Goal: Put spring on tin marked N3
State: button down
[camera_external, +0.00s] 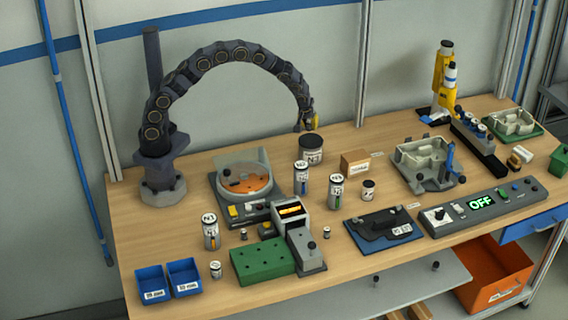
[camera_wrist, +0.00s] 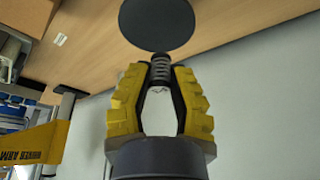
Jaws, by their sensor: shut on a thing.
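My gripper (camera_external: 309,122) is above the large dark tin (camera_external: 311,152) at the back middle of the bench. In the wrist view its yellow fingers (camera_wrist: 161,72) are shut on a grey coil spring (camera_wrist: 159,63), which sticks out past the fingertips towards a dark round top (camera_wrist: 157,24). The spring is too small to make out in the external view. Three slim white-labelled tins stand upright: one at the left front (camera_external: 211,236), one in the middle (camera_external: 301,180), and one to its right (camera_external: 335,194).
A cardboard box (camera_external: 355,163) and a small jar (camera_external: 368,190) stand right of the tins. A tray with an orange disc (camera_external: 243,178) is left of them. A black fixture (camera_external: 385,230) and a control box (camera_external: 465,212) lie at the front right.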

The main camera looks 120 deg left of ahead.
aim_at(310, 130)
jog(key=shift+w+a+f, duration=0.15)
jog(key=shift+w+f, duration=0.05)
jog(key=shift+f, duration=0.25)
jog(key=shift+w+a+f, duration=0.15)
jog(key=shift+f, duration=1.5)
jog(key=c, duration=1.1)
grip_release()
jog(key=shift+f, duration=0.15)
jog(key=v, duration=1.2)
